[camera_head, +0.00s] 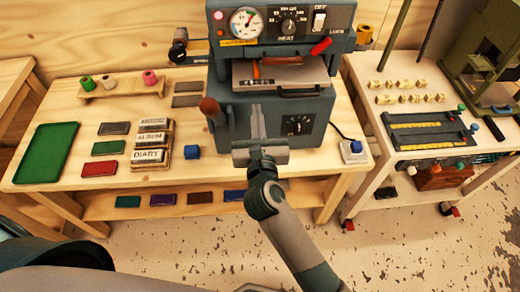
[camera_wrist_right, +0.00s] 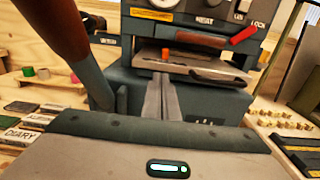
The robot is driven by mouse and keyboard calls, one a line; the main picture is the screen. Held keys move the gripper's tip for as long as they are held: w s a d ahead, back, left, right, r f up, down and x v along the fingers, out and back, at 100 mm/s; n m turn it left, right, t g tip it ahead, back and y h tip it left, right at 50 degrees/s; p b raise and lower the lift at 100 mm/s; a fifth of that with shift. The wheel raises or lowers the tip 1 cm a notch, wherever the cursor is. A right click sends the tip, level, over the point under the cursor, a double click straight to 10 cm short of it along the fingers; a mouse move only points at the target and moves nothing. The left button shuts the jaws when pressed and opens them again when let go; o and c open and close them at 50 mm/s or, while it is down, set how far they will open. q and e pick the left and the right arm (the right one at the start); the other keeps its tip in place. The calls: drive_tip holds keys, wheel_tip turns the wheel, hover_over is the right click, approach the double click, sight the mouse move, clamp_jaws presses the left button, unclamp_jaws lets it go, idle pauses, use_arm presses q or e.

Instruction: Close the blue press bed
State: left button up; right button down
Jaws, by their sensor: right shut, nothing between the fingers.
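The blue-grey press (camera_head: 285,118) stands at the right part of the wooden bench. Its bed is a flat metal plate (camera_head: 290,74) under the heated head, with a dark handle (camera_head: 300,93) on its front edge. The plate also shows in the right wrist view (camera_wrist_right: 197,63), with its handle (camera_wrist_right: 222,76). I cannot tell exactly how far the bed is out. My right gripper (camera_head: 257,108) is shut and empty in front of the press, left of the bed handle. In the right wrist view its fingers (camera_wrist_right: 161,80) point at the bed's front. My left gripper is not in view.
A brown-knobbed lever (camera_head: 210,108) rises close left of my right gripper. A red lock lever (camera_head: 320,46) sits on the head. A cart stands right.

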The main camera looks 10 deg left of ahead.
drive_tip(key=b+v, duration=0.2)
drive_tip(key=v, duration=0.9)
drive_tip(key=shift+s+b, duration=0.2)
drive_tip(key=shift+b, duration=0.15)
drive_tip(key=shift+r, duration=0.1)
